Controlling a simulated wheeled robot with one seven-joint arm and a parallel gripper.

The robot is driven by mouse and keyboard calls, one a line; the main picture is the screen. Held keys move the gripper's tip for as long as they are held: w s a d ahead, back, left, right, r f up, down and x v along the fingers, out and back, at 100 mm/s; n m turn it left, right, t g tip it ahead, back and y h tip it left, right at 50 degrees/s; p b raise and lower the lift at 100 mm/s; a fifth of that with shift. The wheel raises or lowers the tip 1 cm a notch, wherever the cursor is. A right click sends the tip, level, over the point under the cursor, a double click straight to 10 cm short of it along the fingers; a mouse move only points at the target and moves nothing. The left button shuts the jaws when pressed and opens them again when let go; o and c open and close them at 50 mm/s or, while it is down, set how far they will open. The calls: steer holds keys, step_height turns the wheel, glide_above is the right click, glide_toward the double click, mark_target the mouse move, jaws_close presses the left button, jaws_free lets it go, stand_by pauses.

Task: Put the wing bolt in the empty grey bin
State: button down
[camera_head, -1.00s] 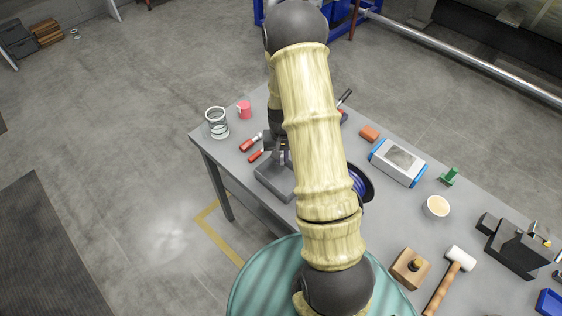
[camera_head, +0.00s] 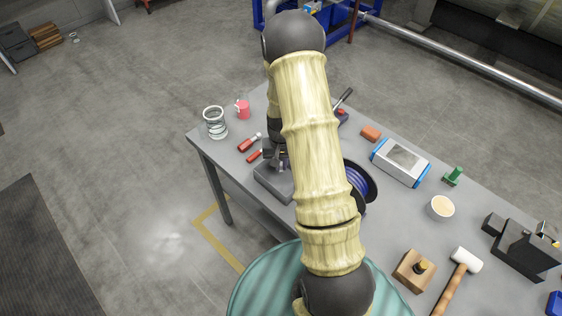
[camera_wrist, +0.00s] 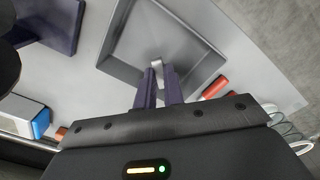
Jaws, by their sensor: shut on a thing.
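The grey bin (camera_head: 264,186) stands near the left end of the table, partly hidden by my arm in the head view. In the wrist view the grey bin (camera_wrist: 185,30) is a square tray with sloping walls, and its visible floor looks bare. My gripper (camera_wrist: 157,75) points over the bin. Its purple fingers are shut on a small pale metallic piece, the wing bolt (camera_wrist: 157,64), at the fingertips. I cannot tell how high above the floor it is. In the head view my gripper (camera_head: 275,152) is a dark shape at the bin's far side, and the bolt cannot be made out.
Red-handled tools (camera_head: 248,143) lie beside the bin, with a pink mug (camera_head: 242,109) and a wire coil (camera_head: 215,122) beyond. A dark round holder with blue inside (camera_head: 370,183) stands right of the bin. A white-and-blue box (camera_head: 400,162) and a mallet (camera_head: 465,260) lie further right.

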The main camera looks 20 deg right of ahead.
steer(key=shift+f+b, duration=1.05)
steer(key=shift+f, duration=0.85)
steer(key=shift+f+b, duration=0.45)
steer(key=shift+f, duration=0.15)
steer(key=c, duration=1.4)
jaws_free()
steer(key=shift+c, duration=0.2)
steer(key=shift+r, duration=0.1)
step_height(320, 180, up, 17)
steer(key=b, duration=0.2)
steer(key=shift+r, duration=0.15)
